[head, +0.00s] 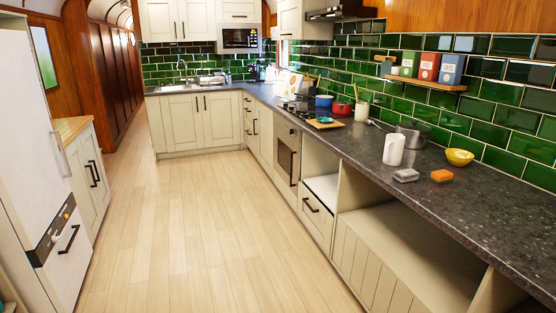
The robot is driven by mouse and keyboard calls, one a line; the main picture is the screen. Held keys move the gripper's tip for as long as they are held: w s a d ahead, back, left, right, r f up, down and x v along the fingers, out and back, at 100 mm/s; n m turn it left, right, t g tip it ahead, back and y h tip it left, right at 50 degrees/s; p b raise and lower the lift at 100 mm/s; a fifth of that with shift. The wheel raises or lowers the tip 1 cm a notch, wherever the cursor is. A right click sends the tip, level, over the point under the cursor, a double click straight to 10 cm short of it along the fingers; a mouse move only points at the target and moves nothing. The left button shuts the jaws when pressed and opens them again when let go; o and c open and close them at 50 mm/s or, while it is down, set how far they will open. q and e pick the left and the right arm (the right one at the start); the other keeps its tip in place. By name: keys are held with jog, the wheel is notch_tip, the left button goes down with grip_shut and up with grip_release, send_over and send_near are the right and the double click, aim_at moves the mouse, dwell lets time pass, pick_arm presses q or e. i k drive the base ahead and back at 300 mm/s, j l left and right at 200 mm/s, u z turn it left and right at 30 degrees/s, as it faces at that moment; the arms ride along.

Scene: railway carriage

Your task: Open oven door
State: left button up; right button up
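The oven (286,133) is built into the right-hand row of cabinets, below the hob, some way ahead of me. Its oven door (284,160) appears shut, flush with the cabinet fronts, with a dark handle (292,168) on it. I see the front at a steep angle, so the door's details are small. Neither of my grippers is in view.
Pale wooden floor (195,220) runs clear between the two sides. A white fridge (40,150) and a cabinet (92,170) stand at left. The dark worktop (450,190) at right holds a white jug (393,149), yellow bowl (459,157) and sponges. Open shelving (405,255) is below.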

aim_at(287, 151)
jog(key=i+j+u, duration=0.1)
jog(key=i+u, duration=0.35)
jog(key=i, duration=1.5)
jog(key=i+z, duration=0.2)
jog(key=i, duration=0.25)
jog(key=i+j+z, duration=0.2)
jog(key=i, duration=0.25)
jog(key=i+j+z, duration=0.2)
jog(key=i, duration=0.2)
jog(key=i+j+z, duration=0.2)
jog(key=i, duration=0.25)
